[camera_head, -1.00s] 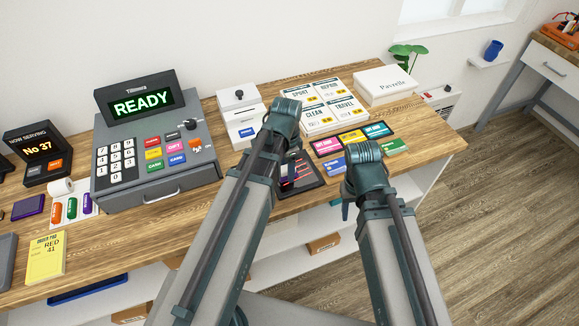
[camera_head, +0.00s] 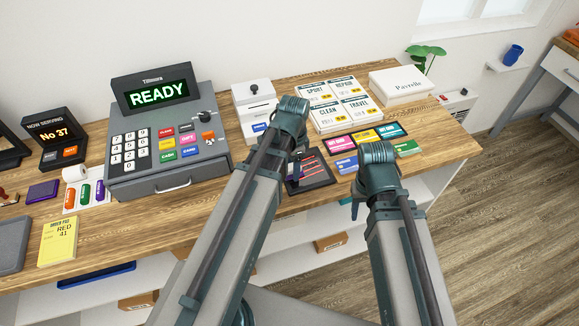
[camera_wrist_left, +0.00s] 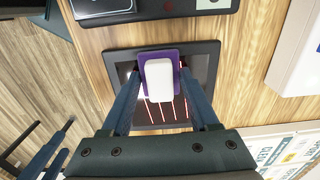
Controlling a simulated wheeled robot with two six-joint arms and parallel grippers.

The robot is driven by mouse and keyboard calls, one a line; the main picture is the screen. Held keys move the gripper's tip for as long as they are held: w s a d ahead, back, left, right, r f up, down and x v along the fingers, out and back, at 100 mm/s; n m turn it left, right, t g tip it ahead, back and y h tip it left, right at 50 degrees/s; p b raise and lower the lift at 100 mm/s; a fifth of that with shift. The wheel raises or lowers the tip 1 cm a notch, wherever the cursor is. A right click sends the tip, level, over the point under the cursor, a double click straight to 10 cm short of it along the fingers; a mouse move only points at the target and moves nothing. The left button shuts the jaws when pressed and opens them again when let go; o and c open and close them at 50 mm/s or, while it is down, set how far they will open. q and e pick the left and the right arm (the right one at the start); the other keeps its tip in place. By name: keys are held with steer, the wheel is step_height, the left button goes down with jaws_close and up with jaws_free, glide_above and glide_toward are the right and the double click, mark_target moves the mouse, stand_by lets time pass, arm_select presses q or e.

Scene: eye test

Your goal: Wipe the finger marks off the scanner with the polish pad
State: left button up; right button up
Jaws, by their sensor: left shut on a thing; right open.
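The scanner (camera_head: 322,182) is a dark flat unit with glowing red lines, on the counter right of the cash register. It also shows in the left wrist view (camera_wrist_left: 205,62). My left gripper (camera_head: 298,156) is over it and hides part of it. In the left wrist view, this gripper (camera_wrist_left: 159,72) is shut on a purple pad with a white block on top (camera_wrist_left: 160,80), likely the polish pad. I cannot tell whether the pad touches the glass. No finger marks show clearly. My right gripper (camera_head: 356,204) is open and empty, in front of the counter's edge.
Another purple flat item (camera_head: 42,191) lies far left.

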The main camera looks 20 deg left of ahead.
mark_target(320, 165)
arm_select(q)
steer(key=shift+w+d+f, duration=0.1)
steer(key=shift+w+d, duration=0.55)
steer(key=shift+d, duration=0.3)
steer(key=shift+w+d, duration=1.1)
steer(key=shift+d, duration=0.3)
steer(key=shift+w+d, duration=0.5)
steer(key=shift+d, duration=0.15)
steer(key=shift+w+d, duration=0.45)
steer(key=shift+d, duration=0.2)
step_height(320, 165, up, 6)
steer(key=p, duration=0.6)
